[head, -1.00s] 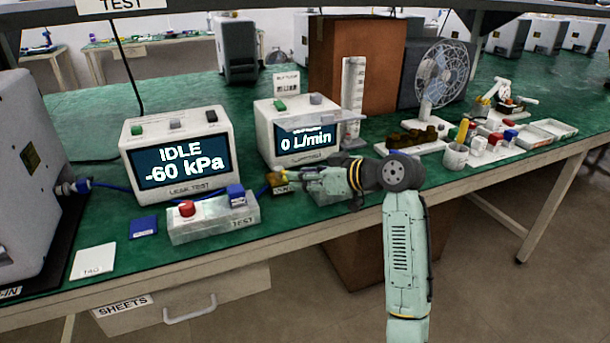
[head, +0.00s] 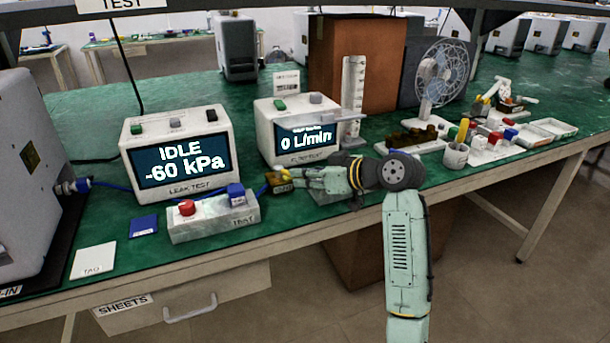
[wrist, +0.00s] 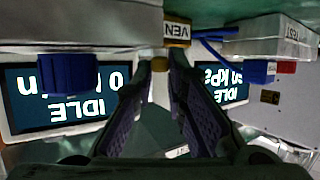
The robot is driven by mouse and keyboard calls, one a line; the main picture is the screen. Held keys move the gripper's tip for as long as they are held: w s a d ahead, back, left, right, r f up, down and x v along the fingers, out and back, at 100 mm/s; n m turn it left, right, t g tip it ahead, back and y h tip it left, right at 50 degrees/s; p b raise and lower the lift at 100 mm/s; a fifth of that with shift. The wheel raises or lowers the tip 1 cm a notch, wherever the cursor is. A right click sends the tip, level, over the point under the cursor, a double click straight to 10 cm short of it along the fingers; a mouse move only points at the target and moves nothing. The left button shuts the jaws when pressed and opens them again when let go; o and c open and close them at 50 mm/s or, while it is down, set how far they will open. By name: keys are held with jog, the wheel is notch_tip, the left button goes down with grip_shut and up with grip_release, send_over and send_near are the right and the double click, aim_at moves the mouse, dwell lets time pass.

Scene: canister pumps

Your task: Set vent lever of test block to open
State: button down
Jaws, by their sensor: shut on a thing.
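The test block (head: 190,228) is a pale box marked TEST on the bench's front edge. It carries a red button (head: 187,208) and a blue part (head: 237,195). The yellow vent piece (head: 279,183) is just right of the block, at the end of my gripper (head: 290,181). In the wrist view, its yellow label (wrist: 177,30) reads VEN upside down.
The leak tester (head: 185,150) shows IDLE and -60 kPa. The flow tester (head: 305,132) behind my gripper shows 0 L/min. A blue hose (head: 110,186) runs from the left machine behind the block. A blue pad (head: 143,225) and TAG card (head: 94,261) lie to the left.

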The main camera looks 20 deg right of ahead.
jog(key=shift+a, duration=0.1)
dwell(0.3)
jog(key=a+m+h, duration=0.1)
jog(key=s+a+m+t+h, duration=0.1)
jog(key=m+h, duration=0.1)
jog(key=shift+a+t+b, duration=0.15)
jog(key=shift+t+b, duration=0.15)
jog(key=shift+b, duration=0.05)
jog(key=a+m+h, duration=0.1)
jog(key=m+h, duration=0.1)
jog(key=shift+s+a+h, duration=0.1)
jog(key=shift+a+h, duration=0.1)
jog(key=shift+h, duration=0.1)
jog(key=a+m+h, duration=0.1)
jog(key=a+m+h+p, duration=0.1)
jog(key=h, duration=0.1)
jog(key=shift+r+m, duration=0.1)
jog(key=shift+m, duration=0.3)
jog(key=m+h, duration=0.1)
jog(key=a+m+h+p, duration=0.1)
jog(key=shift+w+a+h+p, duration=0.2)
jog(key=shift+h+p, duration=0.1)
jog(key=shift+h, duration=0.1)
jog(key=shift+w+a+m+g+h+p, duration=0.15)
jog(key=shift+a+m+g+h+p, duration=0.15)
jog(key=shift+m+h, duration=0.25)
jog(key=shift+w+a+m+g+h+p, duration=0.1)
jog(key=shift+a+m+g+h+p, duration=0.15)
jog(key=shift+m+h, duration=0.25)
